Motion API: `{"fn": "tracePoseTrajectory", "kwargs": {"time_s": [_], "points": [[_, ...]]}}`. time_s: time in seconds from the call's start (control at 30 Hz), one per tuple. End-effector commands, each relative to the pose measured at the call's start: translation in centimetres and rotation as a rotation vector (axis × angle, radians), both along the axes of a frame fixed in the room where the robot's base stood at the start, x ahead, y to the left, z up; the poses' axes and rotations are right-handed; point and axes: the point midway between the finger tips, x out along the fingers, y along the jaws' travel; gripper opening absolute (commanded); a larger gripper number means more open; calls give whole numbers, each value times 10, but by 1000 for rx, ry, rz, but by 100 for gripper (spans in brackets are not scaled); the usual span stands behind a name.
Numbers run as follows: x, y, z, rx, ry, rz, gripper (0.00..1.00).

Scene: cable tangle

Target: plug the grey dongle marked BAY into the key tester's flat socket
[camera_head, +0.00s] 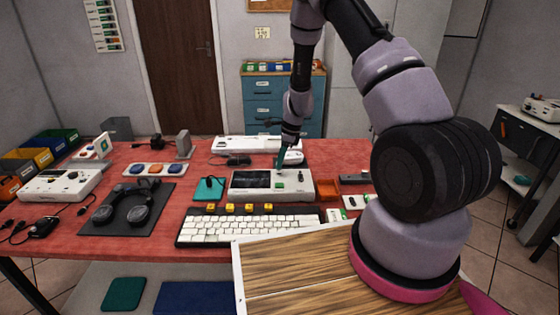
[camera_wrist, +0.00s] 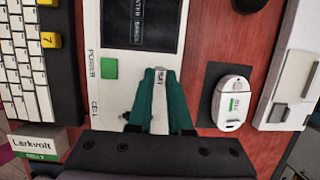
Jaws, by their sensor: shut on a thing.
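My gripper (camera_head: 283,160) reaches over the back right part of a cream device with a dark screen (camera_head: 298,192), which I take to be the key tester. In the wrist view my gripper's teal fingers (camera_wrist: 160,112) are shut on a slim grey dongle (camera_wrist: 159,78); small letters on it look like BAY. The dongle is over the tester's face (camera_wrist: 118,95), beside the green square (camera_wrist: 110,68) and the words POWER and CELL. I cannot tell whether it touches the tester. I cannot make out the flat socket; the fingers cover part of the face.
A white oval fob (camera_wrist: 233,101) lies on a dark pad right of the tester. A white keyboard (camera_head: 245,229) lies in front, and a teal pad (camera_head: 208,195) is to the left. A Larkvolt box (camera_wrist: 36,145) stands close by. Headphones (camera_head: 127,205) lie farther left.

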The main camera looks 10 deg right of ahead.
Motion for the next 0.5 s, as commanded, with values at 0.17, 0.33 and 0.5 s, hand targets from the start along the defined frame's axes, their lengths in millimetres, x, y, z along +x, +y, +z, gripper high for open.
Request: {"fn": "tracePoseTrajectory", "kwargs": {"time_s": [0.17, 0.33, 0.5], "points": [[0, 0, -3, 0, 0, -1, 0], [0, 0, -7, 0, 0, 0, 0], [0, 0, -10, 0, 1, 0, 0]]}}
